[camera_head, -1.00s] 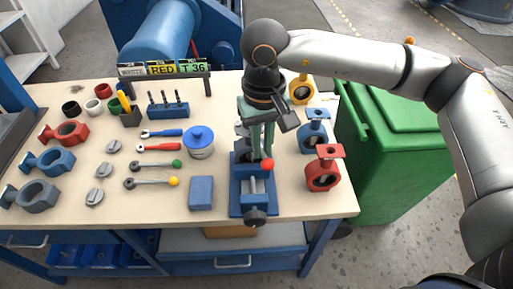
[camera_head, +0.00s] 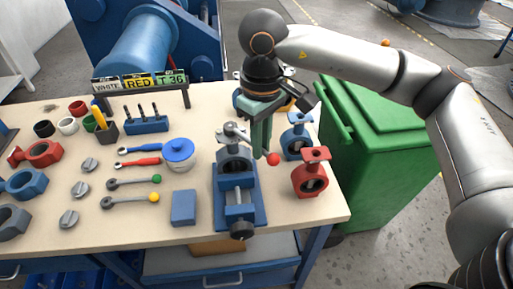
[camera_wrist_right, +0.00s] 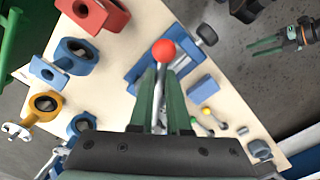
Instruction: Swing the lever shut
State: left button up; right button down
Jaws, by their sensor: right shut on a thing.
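A grey butterfly valve (camera_head: 236,160) sits upright in a blue vise (camera_head: 238,206) near the table's front right. Its lever ends in a red knob (camera_head: 273,159), which sits to the right of the valve. My right gripper (camera_head: 262,150) points down and is shut on the lever. In the right wrist view the lever (camera_wrist_right: 159,95) runs between the green fingers (camera_wrist_right: 162,88), with the red knob (camera_wrist_right: 163,50) beyond the tips. My left gripper (camera_wrist_right: 265,45) shows there at the upper right, its fingers apart and empty; it is outside the head view.
A red valve body (camera_head: 310,180) and a blue one (camera_head: 297,138) stand close right of the lever. A blue-lidded pot (camera_head: 179,155) and a blue block (camera_head: 184,207) are left of the vise. A green bin (camera_head: 385,150) stands beyond the table's right edge.

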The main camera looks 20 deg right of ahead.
jog(key=d+n, duration=0.1)
jog(key=w+d+n+b, duration=0.1)
jog(key=n, duration=0.1)
jog(key=shift+w+d, duration=0.15)
dwell(0.4)
jog(key=c, duration=0.8)
grip_release()
jog(key=shift+r, duration=0.1)
notch_tip(320, 180, up, 7)
jog(key=p, duration=0.4)
